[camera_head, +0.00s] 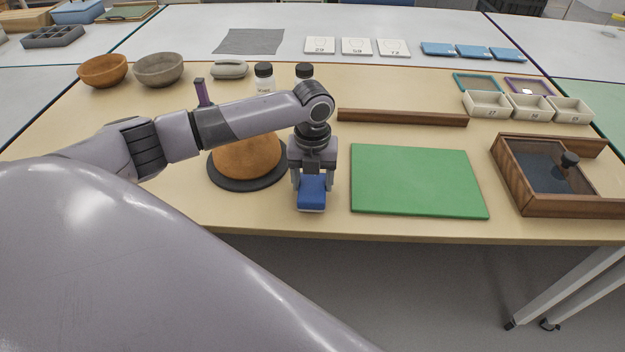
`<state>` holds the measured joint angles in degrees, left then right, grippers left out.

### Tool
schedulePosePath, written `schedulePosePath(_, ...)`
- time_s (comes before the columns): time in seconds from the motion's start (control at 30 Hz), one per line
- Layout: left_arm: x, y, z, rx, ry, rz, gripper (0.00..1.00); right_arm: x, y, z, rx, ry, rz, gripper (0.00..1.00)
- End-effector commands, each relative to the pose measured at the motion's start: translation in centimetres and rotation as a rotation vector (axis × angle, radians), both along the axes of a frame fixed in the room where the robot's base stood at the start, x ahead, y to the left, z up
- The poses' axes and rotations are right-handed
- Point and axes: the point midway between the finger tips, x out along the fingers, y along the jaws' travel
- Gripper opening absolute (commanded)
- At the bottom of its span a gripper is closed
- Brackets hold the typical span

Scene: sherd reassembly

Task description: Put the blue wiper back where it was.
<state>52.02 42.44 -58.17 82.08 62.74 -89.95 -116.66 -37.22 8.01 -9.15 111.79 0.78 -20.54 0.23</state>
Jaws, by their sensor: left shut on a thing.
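The blue wiper (312,194) is a small blue block with a pale lower edge. My left gripper (312,177) points down and is shut on it, near the front edge of the table. The wiper is just left of the green mat (418,181) and right of the orange-brown domed pot (248,160) on its dark round base. Whether the wiper touches the table cannot be told. My left arm hides part of the pot. My right gripper is not in view.
Right of the mat is a wooden box (510,190) with a dark panel and black knob. A wooden bar (402,117) lies behind the mat. Black-capped bottles (264,78), two bowls (103,70) and cream trays (487,104) stand further back. Bare table lies left of the pot.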

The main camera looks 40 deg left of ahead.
Motion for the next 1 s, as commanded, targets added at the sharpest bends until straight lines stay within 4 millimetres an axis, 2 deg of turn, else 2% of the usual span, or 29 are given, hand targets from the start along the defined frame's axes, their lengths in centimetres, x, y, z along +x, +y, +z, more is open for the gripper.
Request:
schedulePosePath(0.4,0.0,0.0,-0.6,-0.001,-0.001,0.000,0.39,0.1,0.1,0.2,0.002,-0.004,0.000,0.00)
schedulePosePath(0.43,0.0,0.0,-0.6,-0.001,-0.001,0.000,0.70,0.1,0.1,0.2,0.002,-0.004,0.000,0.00)
schedulePosePath(0.5,0.0,0.0,-0.6,0.000,-0.001,0.000,0.89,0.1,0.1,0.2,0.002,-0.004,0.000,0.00)
schedulePosePath(0.83,0.0,0.0,-0.3,0.000,-0.002,0.000,0.89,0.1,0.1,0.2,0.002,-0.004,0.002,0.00)
schedulePosePath(1.0,0.1,0.1,1.9,0.000,-0.006,0.000,0.89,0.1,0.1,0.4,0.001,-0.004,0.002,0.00)
